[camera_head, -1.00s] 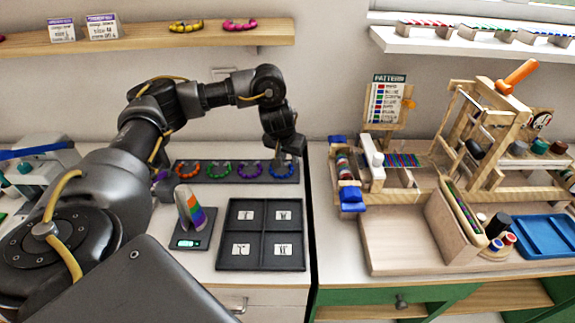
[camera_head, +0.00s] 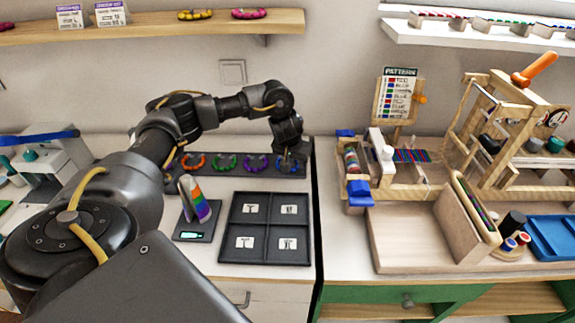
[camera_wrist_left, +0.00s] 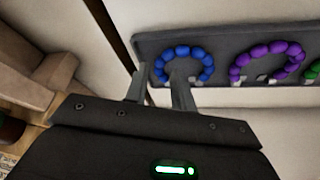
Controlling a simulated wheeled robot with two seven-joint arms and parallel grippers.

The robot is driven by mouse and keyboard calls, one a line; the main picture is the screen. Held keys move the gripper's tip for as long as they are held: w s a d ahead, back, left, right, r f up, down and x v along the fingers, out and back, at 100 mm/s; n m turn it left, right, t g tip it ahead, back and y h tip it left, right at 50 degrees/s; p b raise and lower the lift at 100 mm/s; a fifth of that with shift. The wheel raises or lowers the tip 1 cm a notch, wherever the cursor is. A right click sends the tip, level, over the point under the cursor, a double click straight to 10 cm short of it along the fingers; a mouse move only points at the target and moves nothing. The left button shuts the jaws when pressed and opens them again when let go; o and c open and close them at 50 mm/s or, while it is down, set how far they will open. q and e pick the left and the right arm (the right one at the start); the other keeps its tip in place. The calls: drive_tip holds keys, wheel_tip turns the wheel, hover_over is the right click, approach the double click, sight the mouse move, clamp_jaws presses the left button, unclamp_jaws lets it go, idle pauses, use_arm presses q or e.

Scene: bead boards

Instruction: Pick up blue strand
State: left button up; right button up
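The blue strand (camera_head: 285,164) is a horseshoe of beads at the right end of a dark grey board (camera_head: 215,176). It also shows whole in the left wrist view (camera_wrist_left: 184,52), lying on the board. My left gripper (camera_head: 293,165) is right at the blue strand, partly covering it in the head view. In the wrist view its two fingers (camera_wrist_left: 158,88) stand apart. One points inside the strand's open end and the other outside its left side. Whether they touch beads cannot be told. My right gripper is in neither view.
Purple (camera_head: 257,162), green (camera_head: 225,162) and orange strands (camera_head: 194,162) lie left of the blue one. A four-part dark tray (camera_head: 264,228) and a display stand (camera_head: 194,236) are in front. A gap separates this counter from the loom (camera_head: 515,120) counter.

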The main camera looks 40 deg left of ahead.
use_arm(q)
drive_tip(key=x, duration=0.2)
drive_tip(key=shift+w+f, duration=0.15)
drive_tip(key=shift+f, duration=0.05)
clamp_jaws()
drive_tip(key=shift+r, duration=0.15)
